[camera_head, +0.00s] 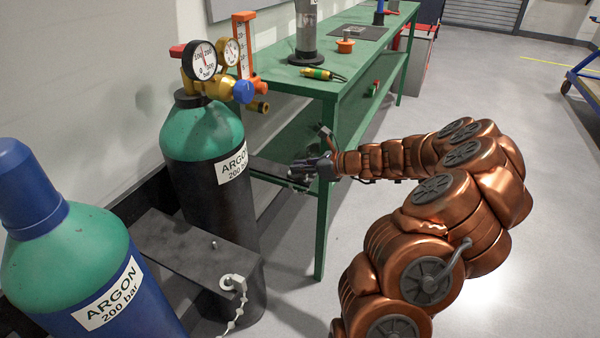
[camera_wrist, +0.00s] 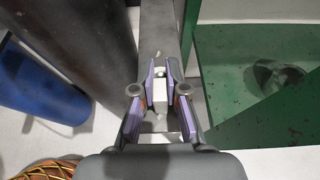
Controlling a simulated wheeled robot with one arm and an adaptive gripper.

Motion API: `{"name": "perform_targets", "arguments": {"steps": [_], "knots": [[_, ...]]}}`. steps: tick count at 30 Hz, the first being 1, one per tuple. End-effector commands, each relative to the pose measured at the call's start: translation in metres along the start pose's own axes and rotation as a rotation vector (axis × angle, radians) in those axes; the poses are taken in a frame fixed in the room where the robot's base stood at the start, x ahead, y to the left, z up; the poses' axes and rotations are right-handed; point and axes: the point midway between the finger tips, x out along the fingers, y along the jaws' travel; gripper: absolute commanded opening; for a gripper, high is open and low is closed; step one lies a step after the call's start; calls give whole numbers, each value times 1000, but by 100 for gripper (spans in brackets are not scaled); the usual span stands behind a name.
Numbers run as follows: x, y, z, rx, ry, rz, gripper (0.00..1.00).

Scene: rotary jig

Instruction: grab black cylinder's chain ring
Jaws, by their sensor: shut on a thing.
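The black cylinder (camera_head: 205,200) stands upright with a green shoulder and an ARGON label. A grey bracket bar (camera_head: 268,171) shows at its right side, and it also shows in the wrist view (camera_wrist: 159,22). My gripper (camera_head: 300,173) is at the outer end of this bar, right of the cylinder. In the wrist view my gripper (camera_wrist: 163,88) has its purple-padded fingers on both sides of a small pale piece, apparently the chain ring (camera_wrist: 160,103), and is shut on it. The fingers hide part of it, and its ring shape is not clear.
A blue cylinder with a green shoulder (camera_head: 85,265) stands at front left. Another bracket (camera_head: 185,250) with a pale ring (camera_head: 232,283) and hanging chain lies between the cylinders. The green workbench (camera_head: 330,90) and its leg stand close beside my gripper. Open floor lies to the right.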

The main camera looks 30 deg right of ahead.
Motion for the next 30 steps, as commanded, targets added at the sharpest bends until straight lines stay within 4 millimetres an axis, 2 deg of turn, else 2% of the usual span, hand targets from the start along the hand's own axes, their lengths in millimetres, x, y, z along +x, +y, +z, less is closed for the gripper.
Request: {"name": "perform_targets", "arguments": {"steps": [8, 17, 30], "knots": [[-2, 0, 4, -1, 0, 0, 0], [-15, -1, 37, -3, 0, -2, 0], [-58, 40, 22, 1, -1, -5, 0]]}}
